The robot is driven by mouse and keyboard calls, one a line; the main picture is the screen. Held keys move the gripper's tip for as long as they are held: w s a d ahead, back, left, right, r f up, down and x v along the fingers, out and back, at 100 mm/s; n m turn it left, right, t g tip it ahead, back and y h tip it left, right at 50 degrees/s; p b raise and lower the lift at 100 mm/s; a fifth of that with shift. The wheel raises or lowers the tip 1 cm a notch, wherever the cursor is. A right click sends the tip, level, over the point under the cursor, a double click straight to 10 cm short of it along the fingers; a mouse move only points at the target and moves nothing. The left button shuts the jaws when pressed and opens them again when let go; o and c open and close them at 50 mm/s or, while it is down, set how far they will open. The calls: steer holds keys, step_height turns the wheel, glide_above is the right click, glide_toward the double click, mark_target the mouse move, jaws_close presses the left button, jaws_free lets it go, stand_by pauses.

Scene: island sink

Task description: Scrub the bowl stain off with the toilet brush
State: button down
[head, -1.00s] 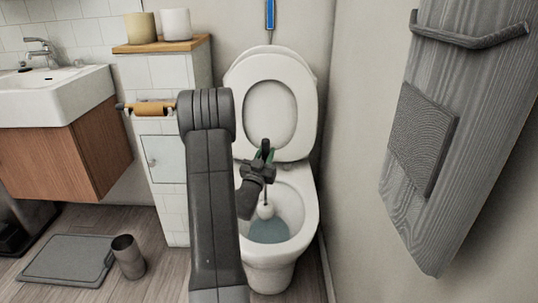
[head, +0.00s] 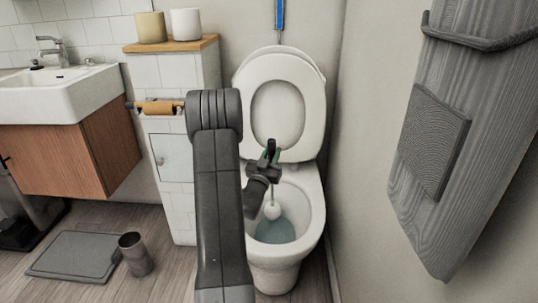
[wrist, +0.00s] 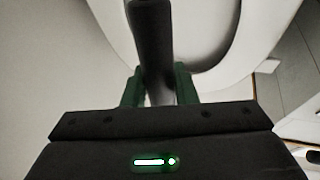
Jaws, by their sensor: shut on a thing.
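The toilet (head: 314,207) stands ahead with its lid and seat raised, and bluish water (head: 275,231) lies in its bowl. My gripper (head: 270,156) is above the bowl, shut on the dark handle of the toilet brush (head: 272,210). The brush hangs down with its pale round head inside the bowl, over or near the water; I cannot tell whether it touches the bowl wall. In the wrist view the dark handle (wrist: 152,45) stands between my green gripper fingers (wrist: 157,88). I cannot make out the stain; my arm and the brush hide part of the bowl.
A tiled half-wall (head: 178,205) with two candles and a paper holder (head: 158,107) stands left of the toilet. A sink cabinet (head: 75,150) is farther left. A wooden panel (head: 465,150) hangs close on the right.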

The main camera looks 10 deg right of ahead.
steer(key=shift+s+d, duration=0.55)
steer(key=shift+d, duration=2.05)
steer(key=shift+w+a+r, duration=1.4)
steer(key=shift+w+a, duration=0.8)
steer(key=shift+a, duration=0.75)
steer(key=shift+s+d, duration=0.85)
steer(key=shift+d, duration=2.85)
steer(key=shift+w+a, duration=1.35)
steer(key=shift+a, duration=2.35)
steer(key=s+d, duration=0.2)
steer(key=d, duration=0.5)
steer(key=shift+d, duration=0.35)
steer(key=shift+r, duration=0.15)
